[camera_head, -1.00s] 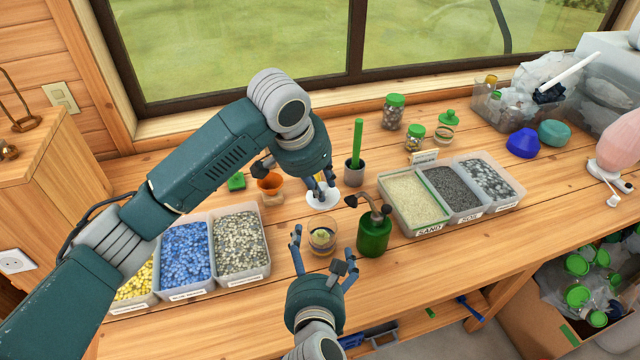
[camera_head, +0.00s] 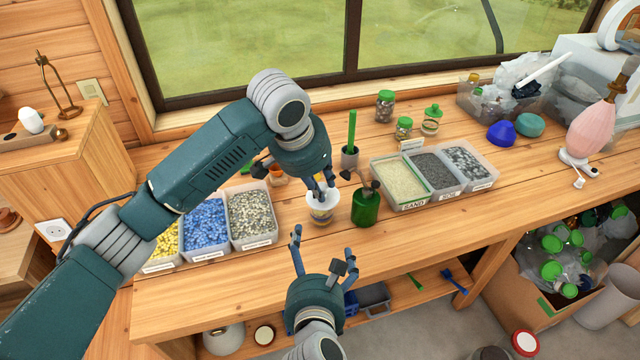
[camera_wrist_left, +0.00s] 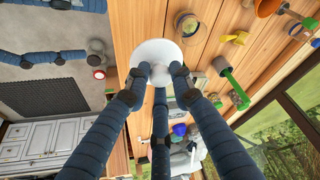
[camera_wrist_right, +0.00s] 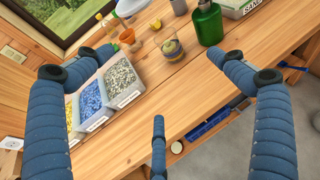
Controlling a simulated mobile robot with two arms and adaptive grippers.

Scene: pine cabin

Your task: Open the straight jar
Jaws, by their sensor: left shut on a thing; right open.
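Two green-lidded glass jars, a taller straight-sided one (camera_head: 385,106) with dark contents and a smaller one (camera_head: 403,127), stand upright at the back of the bench. Beside them is a small glass (camera_head: 430,125) with a green-topped piece above it. I cannot tell for sure which is the straight jar. My left gripper (camera_head: 325,190) is shut on a white round piece (camera_wrist_left: 157,50), well in front of these jars. An open glass vessel (camera_wrist_right: 172,48) with layered contents shows partly below that piece in the head view. My right gripper (camera_head: 322,250) is open and empty at the bench's front edge.
A green bottle (camera_head: 365,208) stands right of the glass vessel. Bins of gravel (camera_head: 253,241) stand at left, a sand and soil tray (camera_head: 413,206) at right. A cup with a green stick (camera_head: 349,157) stands behind.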

